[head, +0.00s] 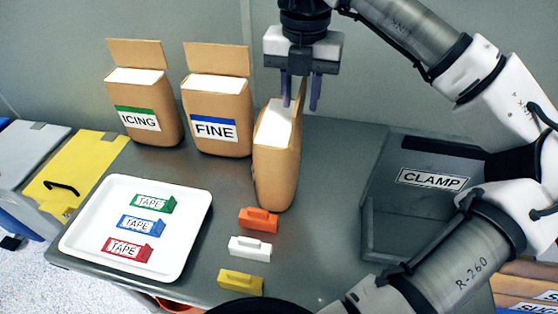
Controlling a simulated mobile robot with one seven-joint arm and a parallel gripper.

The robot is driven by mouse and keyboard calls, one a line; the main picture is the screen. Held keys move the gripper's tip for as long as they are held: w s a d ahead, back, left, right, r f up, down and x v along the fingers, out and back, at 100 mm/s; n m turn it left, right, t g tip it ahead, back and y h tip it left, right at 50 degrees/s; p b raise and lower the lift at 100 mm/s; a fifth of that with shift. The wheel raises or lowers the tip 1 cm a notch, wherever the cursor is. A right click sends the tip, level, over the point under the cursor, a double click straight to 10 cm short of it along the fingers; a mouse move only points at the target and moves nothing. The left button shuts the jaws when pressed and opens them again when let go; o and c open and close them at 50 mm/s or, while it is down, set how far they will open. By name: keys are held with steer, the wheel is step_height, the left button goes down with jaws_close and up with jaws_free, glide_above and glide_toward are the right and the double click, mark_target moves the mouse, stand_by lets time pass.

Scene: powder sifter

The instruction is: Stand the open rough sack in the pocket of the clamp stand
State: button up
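Three open brown paper sacks with white tops are in the head view. Two carry the labels ICING (143,110) and FINE (217,112). The third sack (276,165) is turned sideways and its label is hidden, so I cannot read whether it is the rough one. My gripper (301,97) points down over this sack. Its two purple fingers are apart, with the sack's raised back flap, seen nearly edge-on, between them. I see no clear contact. The dark grey clamp stand (398,218), labelled CLAMP, is at the right; my arm hides part of it.
A white tray (80,240) at front left holds green, blue and red TAPE pieces. Orange (259,220), white (250,247) and yellow (240,282) clips lie in front of the third sack. Bare table (335,170) lies between that sack and the clamp stand.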

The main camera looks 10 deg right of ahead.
steer(key=shift+r, duration=0.1)
jaws_close()
stand_by(1.2)
